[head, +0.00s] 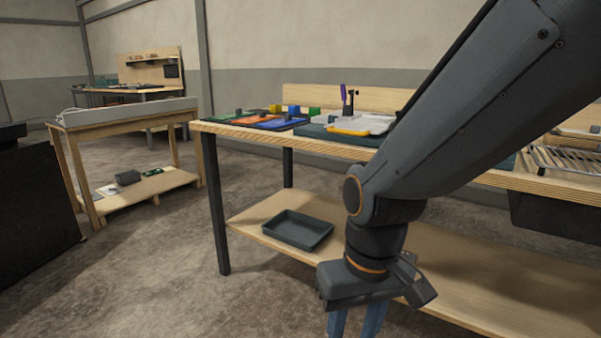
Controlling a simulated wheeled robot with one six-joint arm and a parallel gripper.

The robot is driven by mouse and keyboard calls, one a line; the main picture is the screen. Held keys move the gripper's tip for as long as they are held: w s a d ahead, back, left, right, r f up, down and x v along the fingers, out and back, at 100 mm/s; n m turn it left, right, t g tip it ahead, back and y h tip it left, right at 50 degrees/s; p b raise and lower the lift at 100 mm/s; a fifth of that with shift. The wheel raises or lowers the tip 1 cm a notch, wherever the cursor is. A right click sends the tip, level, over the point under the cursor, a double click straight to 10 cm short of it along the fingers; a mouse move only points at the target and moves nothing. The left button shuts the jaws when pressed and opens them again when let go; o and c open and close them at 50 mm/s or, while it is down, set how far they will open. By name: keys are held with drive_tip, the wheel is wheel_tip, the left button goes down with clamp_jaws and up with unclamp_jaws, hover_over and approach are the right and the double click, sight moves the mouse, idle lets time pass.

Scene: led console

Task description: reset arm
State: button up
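My arm comes in from the upper right and bends down in front of the workbench. My gripper (356,326) points down at the bottom edge of the head view, in front of the bench's lower shelf. Its two blue fingers show a narrow gap near their base. The fingertips are cut off by the frame, so I cannot tell how far they are apart or whether anything is between them.
The wooden workbench (270,137) carries coloured trays, small blocks and a yellow-and-white tray (362,124). A dark tray (298,230) lies on its lower shelf. A wooden cart (72,150) stands left, beside a black cabinet (35,215). Floor between them is clear.

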drive_tip(key=s+d+r+m+p, duration=0.2)
drive_tip(key=d+r+m+p, duration=0.1)
drive_tip(key=d+r+p, duration=0.8)
drive_tip(key=shift+s+d+r+h+p, duration=0.3)
drive_tip(key=shift+r+p, duration=1.2)
drive_tip(key=shift+p, duration=1.55)
